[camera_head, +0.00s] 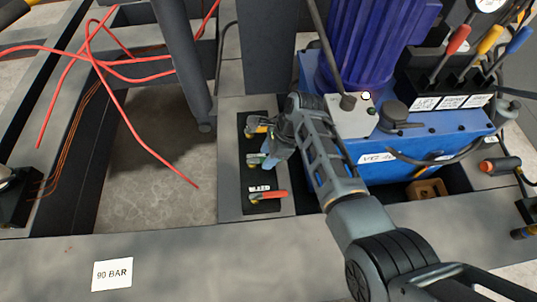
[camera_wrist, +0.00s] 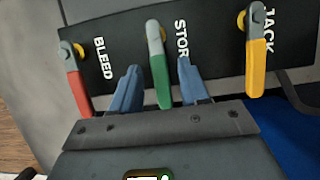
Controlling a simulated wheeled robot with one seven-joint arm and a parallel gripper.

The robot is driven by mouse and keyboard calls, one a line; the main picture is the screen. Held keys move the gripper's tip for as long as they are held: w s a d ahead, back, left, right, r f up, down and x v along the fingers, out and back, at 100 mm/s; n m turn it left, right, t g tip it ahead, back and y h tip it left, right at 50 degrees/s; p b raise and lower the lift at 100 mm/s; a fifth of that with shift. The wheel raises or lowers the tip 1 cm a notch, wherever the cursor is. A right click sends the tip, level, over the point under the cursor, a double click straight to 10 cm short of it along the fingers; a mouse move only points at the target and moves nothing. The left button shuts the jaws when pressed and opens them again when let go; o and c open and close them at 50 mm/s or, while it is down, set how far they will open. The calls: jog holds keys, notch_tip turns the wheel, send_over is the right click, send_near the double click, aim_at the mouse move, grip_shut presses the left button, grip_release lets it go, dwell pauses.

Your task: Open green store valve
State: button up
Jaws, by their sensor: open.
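The green store valve handle (camera_wrist: 158,68) is in the middle of the black valve panel (camera_wrist: 205,62), beside the label "STOR", whose end is cut off by my finger. My gripper (camera_wrist: 157,88) is open, with one blue finger on each side of the green handle and a gap visible on both sides. In the head view my gripper (camera_head: 273,152) covers most of the green handle, and only a bit of green shows beside it. The red bleed handle (camera_wrist: 78,80) is to the left and the yellow jack handle (camera_wrist: 256,65) to the right in the wrist view.
A blue power unit (camera_head: 440,135) with a purple motor (camera_head: 375,45) stands right of the panel. Levers with red, yellow and blue grips rise behind it. Red hoses (camera_head: 125,110) lie at the left. A "90 BAR" label (camera_head: 112,274) is on the front beam.

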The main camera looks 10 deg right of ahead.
grip_shut()
dwell(0.4)
